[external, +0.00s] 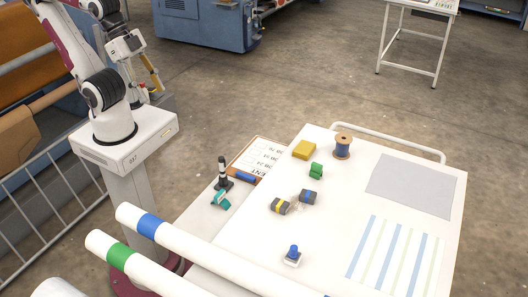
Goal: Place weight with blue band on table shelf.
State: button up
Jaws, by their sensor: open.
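The weight with the blue band (308,197) is a small dark grey block on the white table (335,245). A similar weight with a yellow band (281,206) lies just left of it, with something clear between them. A white shelf-like surface (207,214) runs along the table's left side; I cannot tell its exact height. My gripper (142,92) hangs beside my arm at the upper left, far from the weights. It is small and partly lost against the background; it looks open and empty.
A blue thread spool (342,147), yellow block (304,150), green piece (316,170) and blue-knobbed item (292,256) stand on the table. A black-handled stamp (222,172), teal item (220,199) and clipboard (262,153) are at its left. White rolls (190,243) cross the front.

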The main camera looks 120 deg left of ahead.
jog(key=shift+o, duration=0.4)
jog(key=w+a+f+t+y, duration=0.15)
jog(key=w+a+f, duration=0.3)
jog(key=w, duration=0.95)
jog(key=w+a+f+t, duration=0.2)
jog(key=w+a+f, duration=0.25)
jog(key=w, duration=1.05)
jog(key=w+a+f+t, duration=0.1)
jog(key=w+a+f, duration=0.1)
jog(key=f, duration=0.5)
jog(key=w+a+f+t, duration=0.1)
jog(key=w+f, duration=0.1)
jog(key=f, duration=0.6)
jog(key=w+a+f+n+t, duration=0.1)
jog(key=w+a+f+t, duration=0.1)
jog(key=f, duration=0.5)
jog(key=shift+w+a+f, duration=0.2)
jog(key=shift+w+a, duration=0.15)
jog(key=shift+w, duration=0.15)
jog(key=shift+s+a+f, duration=0.1)
jog(key=shift+s+f, duration=0.05)
jog(key=shift+f, duration=0.35)
jog(key=shift+x, duration=1.35)
